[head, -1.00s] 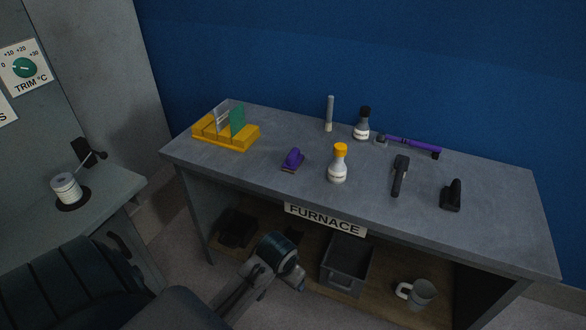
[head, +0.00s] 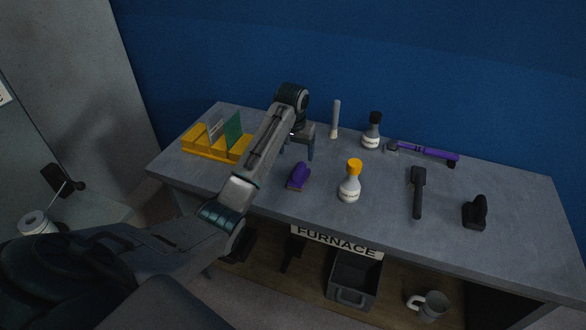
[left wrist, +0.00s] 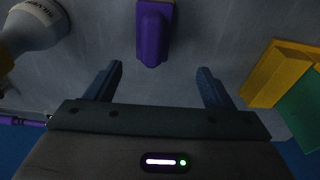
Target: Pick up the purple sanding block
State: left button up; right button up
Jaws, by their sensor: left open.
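The purple sanding block (head: 299,176) lies on the grey workbench (head: 330,222), left of a yellow-capped bottle. It also shows in the left wrist view (left wrist: 153,35) at the top, ahead of the fingers and roughly centred between them. My left gripper (head: 304,153) is above the bench, just behind the block in the head view. In the left wrist view its two fingers (left wrist: 158,85) are apart with nothing between them. My right gripper is not in view.
A yellow rack (head: 205,146) with upright panels stands left of my left gripper. The yellow-capped bottle (head: 349,185) stands close right of the block. A dark-capped bottle (head: 371,133), a purple-handled tool (head: 428,152), a dark hammer-like tool (head: 417,195) and a black block (head: 475,213) lie farther right.

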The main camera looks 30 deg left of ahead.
aim_at(299, 167)
pick_arm(q)
jog(key=f, duration=0.1)
jog(key=d+f, duration=0.1)
jog(key=f, duration=0.1)
jog(key=shift+d+f+p, duration=0.15)
jog(key=shift+f+p, duration=0.1)
jog(key=shift+p, duration=0.15)
jog(key=f+p, duration=0.2)
jog(key=f, duration=0.2)
jog(key=shift+w+f, duration=0.2)
jog(key=shift+f, duration=0.35)
jog(key=shift+w+f, duration=0.1)
jog(key=shift+f, duration=0.1)
jog(key=c, duration=1.2)
jog(key=shift+o, duration=0.2)
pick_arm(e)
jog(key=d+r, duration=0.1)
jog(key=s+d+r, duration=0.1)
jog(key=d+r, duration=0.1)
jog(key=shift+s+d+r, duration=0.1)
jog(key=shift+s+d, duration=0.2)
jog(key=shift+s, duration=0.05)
pick_arm(q)
jog(key=shift+r, duration=0.1)
